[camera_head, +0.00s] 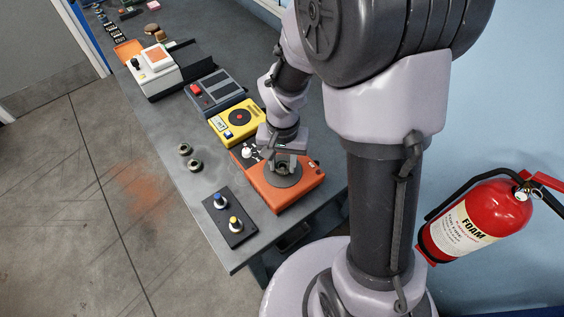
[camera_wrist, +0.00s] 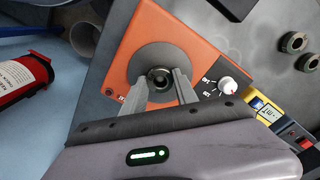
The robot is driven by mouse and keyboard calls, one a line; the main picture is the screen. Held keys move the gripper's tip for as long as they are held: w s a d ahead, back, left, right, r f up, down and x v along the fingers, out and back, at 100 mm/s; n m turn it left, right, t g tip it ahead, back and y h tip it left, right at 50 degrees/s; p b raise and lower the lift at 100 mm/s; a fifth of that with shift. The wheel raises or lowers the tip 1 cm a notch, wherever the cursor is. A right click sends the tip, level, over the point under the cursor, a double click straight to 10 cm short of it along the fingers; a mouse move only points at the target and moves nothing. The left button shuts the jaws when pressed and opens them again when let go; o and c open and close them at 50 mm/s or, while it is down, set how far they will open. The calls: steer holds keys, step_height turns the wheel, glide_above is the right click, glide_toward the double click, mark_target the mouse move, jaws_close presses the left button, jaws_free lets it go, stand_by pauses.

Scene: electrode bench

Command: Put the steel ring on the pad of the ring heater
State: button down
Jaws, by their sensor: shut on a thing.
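The ring heater (camera_head: 308,181) is an orange box on the bench with a round grey pad (camera_head: 294,180) on top. It fills the upper middle of the wrist view (camera_wrist: 187,22), its pad (camera_wrist: 152,52) in plain sight and its white knob to the right. My gripper (camera_head: 282,167) points down over the pad. In the wrist view its two fingers (camera_wrist: 160,80) are closed on the dark steel ring (camera_wrist: 159,74), near the pad's middle. Whether the ring touches the pad, I cannot tell.
Two loose dark rings (camera_head: 184,149) lie on the bench left of the heater. A yellow device (camera_head: 226,128) and a grey one (camera_head: 207,92) stand behind. A fire extinguisher (camera_head: 482,222) is at right.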

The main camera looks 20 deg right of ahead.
mark_target(283, 168)
steer(key=shift+r, duration=0.15)
steer(key=shift+f, duration=0.2)
steer(key=c, duration=0.9)
jaws_free()
steer(key=shift+c, duration=0.2)
step_height(283, 168, up, 12)
steer(key=p, duration=0.5)
steer(key=s+a+r+t+y, duration=0.1)
steer(key=s+a+r+t, duration=0.1)
steer(key=s+r, duration=0.4)
steer(key=s+a+r+n+t+y, duration=0.1)
steer(key=s+a+r+t, duration=0.1)
steer(key=s+r, duration=0.4)
step_height(283, 168, up, 2)
steer(key=shift+s+r+t+b, duration=0.2)
steer(key=shift+s+t+b, duration=0.15)
steer(key=shift+t, duration=0.55)
